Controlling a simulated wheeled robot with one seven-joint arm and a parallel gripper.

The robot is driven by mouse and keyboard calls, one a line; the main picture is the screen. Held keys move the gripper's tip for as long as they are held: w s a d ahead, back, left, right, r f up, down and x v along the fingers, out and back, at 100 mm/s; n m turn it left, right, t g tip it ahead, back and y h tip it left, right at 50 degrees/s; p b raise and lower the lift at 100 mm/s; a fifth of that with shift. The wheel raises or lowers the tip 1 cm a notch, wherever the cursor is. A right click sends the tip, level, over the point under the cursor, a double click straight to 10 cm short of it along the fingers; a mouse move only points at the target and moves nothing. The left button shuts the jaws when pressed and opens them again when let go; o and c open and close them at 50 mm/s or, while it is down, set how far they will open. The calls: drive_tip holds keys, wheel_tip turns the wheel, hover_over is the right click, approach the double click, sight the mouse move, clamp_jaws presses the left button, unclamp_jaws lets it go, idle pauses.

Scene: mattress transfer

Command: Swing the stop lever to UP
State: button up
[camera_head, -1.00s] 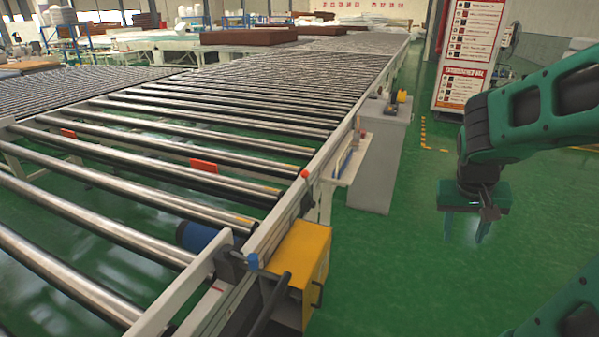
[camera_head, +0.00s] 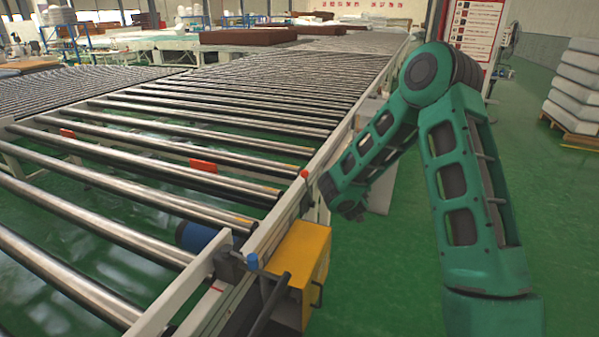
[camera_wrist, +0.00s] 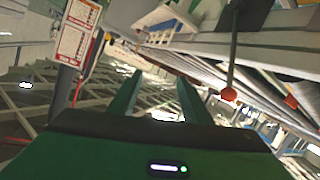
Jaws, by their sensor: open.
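A lever with a red ball knob (camera_head: 304,174) stands on the near side rail of the roller conveyor in the head view. In the wrist view, the red knob (camera_wrist: 229,94) is at the end of a thin dark rod, to the right of my fingers and apart from them. My gripper shows in the wrist view (camera_wrist: 157,85) with its two green fingers spread and nothing between them. In the head view my arm reaches down beside the rail, just right of the red knob; the fingertips cannot be made out there. I cannot read any UP mark.
The roller conveyor (camera_head: 165,210) fills the left. A yellow box (camera_head: 302,262) and a blue-knobbed lever (camera_head: 252,261) sit at its near end. A sign board (camera_head: 470,30) stands behind my arm. White stacked blocks (camera_head: 578,85) stand far right. Green floor is open on the right.

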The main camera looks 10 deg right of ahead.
sight(305, 175)
drive_tip(key=w+a+f+t+y, duration=0.1)
drive_tip(key=a, duration=0.3)
drive_tip(key=w+a+f+n+t+y, duration=0.1)
drive_tip(key=a+y, duration=0.1)
drive_tip(key=a, duration=0.2)
drive_tip(key=w+a+f+n+t+y, duration=0.1)
drive_tip(key=a, duration=0.3)
drive_tip(key=shift+w+f+t, duration=0.1)
drive_tip(key=shift+w+t, duration=0.2)
drive_tip(key=shift+w, duration=0.05)
drive_tip(key=shift+w+a+f, duration=0.1)
drive_tip(key=shift+w+f, duration=0.05)
drive_tip(key=shift+w, duration=0.3)
drive_tip(key=shift+w+r, duration=0.25)
drive_tip(key=shift+w, duration=0.45)
drive_tip(key=w, duration=0.8)
drive_tip(key=shift+f, duration=0.1)
